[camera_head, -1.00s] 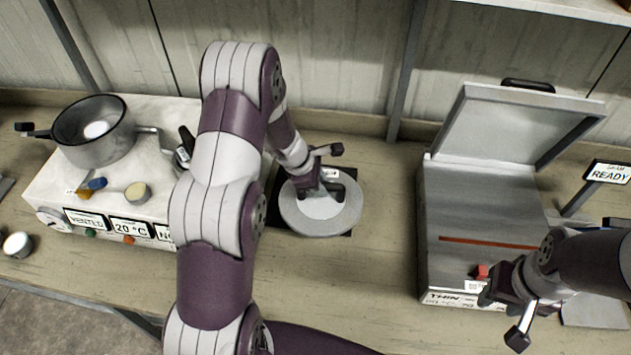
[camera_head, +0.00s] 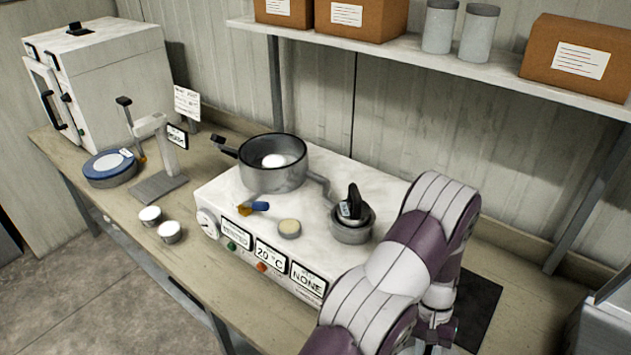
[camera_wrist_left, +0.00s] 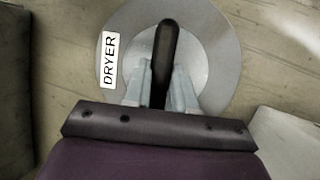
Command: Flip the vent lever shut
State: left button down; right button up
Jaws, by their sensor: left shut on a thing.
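The vent lever (camera_head: 255,208), a small blue handle on a brass-coloured body, sits on the front left of the white unit's top. The front display (camera_head: 236,234) below it seems to read VENTED. My left arm comes down at the right of the head view, right of the unit; its gripper is mostly hidden there. In the left wrist view my left gripper (camera_wrist_left: 161,92) is shut on the black handle (camera_wrist_left: 165,45) of a round grey lid (camera_wrist_left: 218,40) labelled DRYER. My right gripper is out of view.
On the white unit stand a grey pot (camera_head: 272,178), a small cup (camera_head: 352,228) with a black-handled item in it, and a small round tin (camera_head: 289,228). A stand (camera_head: 158,165), two small jars (camera_head: 150,215) and a blue-topped disc (camera_head: 109,167) are left. A shelf (camera_head: 420,60) hangs above.

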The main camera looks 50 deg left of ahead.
aim_at(258, 205)
jog(key=k+j+z, duration=0.1)
jog(key=k+j, duration=0.25)
jog(key=j, duration=0.3)
jog(key=k+j+z, duration=0.15)
jog(key=k+j, duration=0.2)
jog(key=j, duration=0.25)
jog(key=k+j+z, duration=0.1)
jog(key=k+j, duration=0.3)
jog(key=j, duration=0.15)
